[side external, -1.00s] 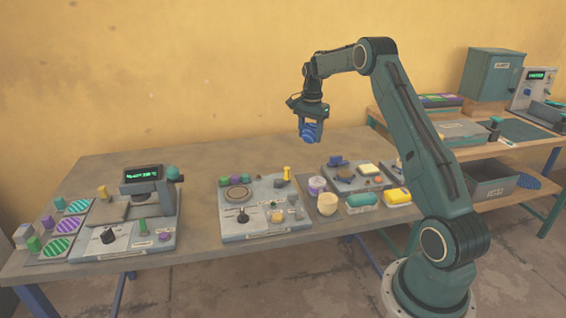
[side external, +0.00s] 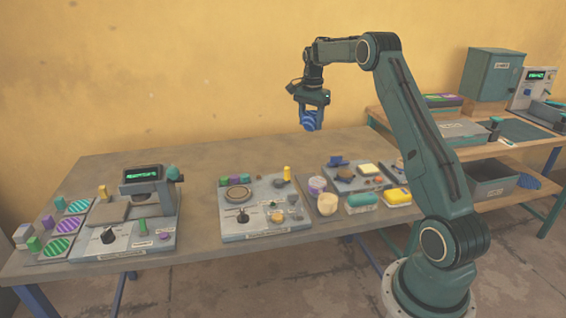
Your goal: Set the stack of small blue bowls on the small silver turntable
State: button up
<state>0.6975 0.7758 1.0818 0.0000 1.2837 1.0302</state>
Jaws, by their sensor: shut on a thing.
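My gripper (side external: 311,108) is shut on the stack of small blue bowls (side external: 311,121). It holds the stack tilted in the air, well above the back of the table. The fingers partly cover the stack, and I cannot tell how many bowls it has. A round disc with a brownish top (side external: 238,193) sits on the grey middle panel, below and left of my gripper. It may be the small silver turntable, but its colour and size leave this unclear. Nothing stands on the disc.
The middle panel (side external: 262,228) also carries knobs and a yellow post (side external: 287,173). A device with a green display (side external: 143,174) stands at left. The table's back is clear.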

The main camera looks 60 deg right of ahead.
jog(key=shift+w+a, duration=0.1)
jog(key=w+a+f+n, duration=0.3)
jog(key=w+a, duration=0.3)
jog(key=a, duration=0.5)
jog(key=w+a+f+n, duration=0.3)
jog(key=w+a, duration=0.4)
jog(key=a, duration=0.5)
jog(key=shift+w+f, duration=0.3)
jog(key=shift+f, duration=0.55)
jog(key=shift+d+f, duration=0.1)
send_over(238, 193)
jog(key=shift+f, duration=3.75)
jog(key=shift+f, duration=0.65)
jog(key=o, duration=1.1)
